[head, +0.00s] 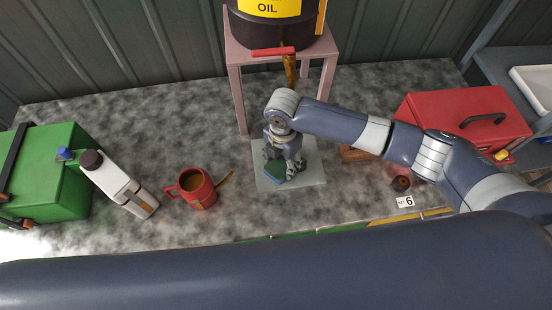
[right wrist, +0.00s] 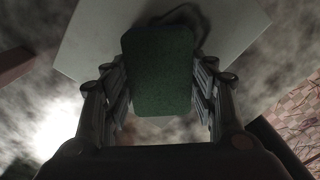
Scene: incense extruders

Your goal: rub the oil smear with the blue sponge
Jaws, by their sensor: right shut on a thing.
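My right gripper (head: 284,168) points down over a pale square plate (head: 312,172) on the mottled grey worktop. It is shut on the blue sponge (head: 273,172), which shows a blue-green face in the head view and a dark green pad (right wrist: 163,72) between the fingers in the right wrist view. The sponge is over the plate; I cannot tell whether it touches it. No oil smear can be made out clearly. A dark curved patch (right wrist: 203,22) beyond the sponge may be smear or shadow. My left gripper is not in view.
A pink stand (head: 235,90) holding an oil drum (head: 270,30) with a tap is behind the plate. A red mug (head: 194,188), white bottle (head: 120,185) and green case (head: 55,175) are left. A red toolbox (head: 460,112) is right. Worktop between mug and plate is mostly clear.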

